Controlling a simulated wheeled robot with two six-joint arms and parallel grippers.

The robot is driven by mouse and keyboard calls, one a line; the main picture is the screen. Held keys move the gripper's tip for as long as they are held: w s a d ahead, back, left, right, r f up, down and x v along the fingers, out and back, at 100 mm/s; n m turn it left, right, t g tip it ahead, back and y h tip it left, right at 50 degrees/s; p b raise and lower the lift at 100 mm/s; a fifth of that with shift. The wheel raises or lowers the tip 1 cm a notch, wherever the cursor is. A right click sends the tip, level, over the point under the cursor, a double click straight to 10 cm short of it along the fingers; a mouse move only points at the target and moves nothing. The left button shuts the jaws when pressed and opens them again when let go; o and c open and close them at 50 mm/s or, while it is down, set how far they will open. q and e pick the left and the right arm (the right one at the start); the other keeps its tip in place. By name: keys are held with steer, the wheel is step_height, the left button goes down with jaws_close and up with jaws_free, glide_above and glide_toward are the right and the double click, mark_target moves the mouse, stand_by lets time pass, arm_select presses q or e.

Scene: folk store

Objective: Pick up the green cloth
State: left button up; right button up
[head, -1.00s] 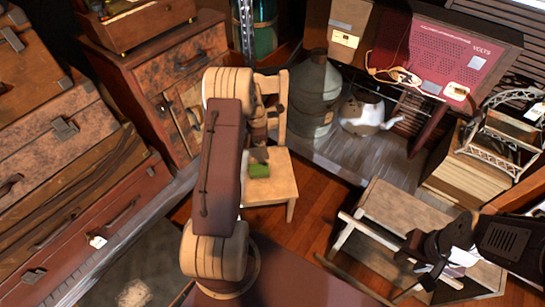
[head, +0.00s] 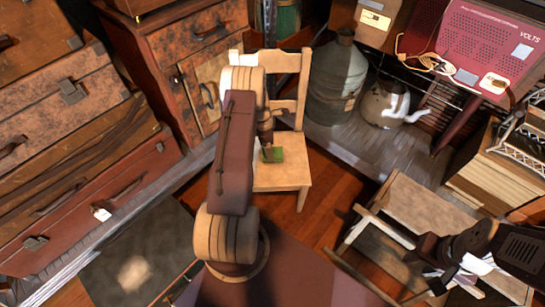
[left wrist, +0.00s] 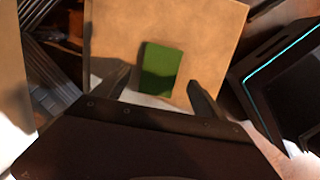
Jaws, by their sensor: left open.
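The green cloth (head: 275,154) is a small flat rectangle on the seat of a wooden chair (head: 288,177). My left arm hides part of the chair in the head view. My left gripper (head: 266,148) is over the seat by the cloth, mostly hidden behind its own arm. In the left wrist view, the open fingers of the left gripper (left wrist: 160,76) stand on either side of the green cloth (left wrist: 162,64), with nothing held. A dark shadow covers the cloth's lower part. My right gripper (head: 440,258) is at the lower right, far from the cloth; its jaws are unclear.
Stacked suitcases (head: 90,215) and a drawer cabinet (head: 188,50) stand at the left. A metal jug (head: 338,82) and a kettle (head: 382,104) stand behind the chair to its right. A wooden bench (head: 425,212) is near my right arm. Some floor between chair and bench is clear.

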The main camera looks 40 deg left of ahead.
arm_select(q)
steer(key=f, duration=0.1)
steer(key=f+b, duration=0.1)
steer(key=f, duration=0.1)
steer(key=f+b, duration=0.1)
steer(key=shift+w+d+f, duration=0.25)
steer(key=shift+f, duration=0.15)
steer(key=shift+r, duration=0.2)
steer(key=c, duration=1.4)
arm_select(e)
step_height(320, 180, down, 3)
steer(key=shift+f, duration=0.1)
arm_select(q)
steer(key=shift+r, duration=0.1)
steer(key=shift+c, duration=0.2)
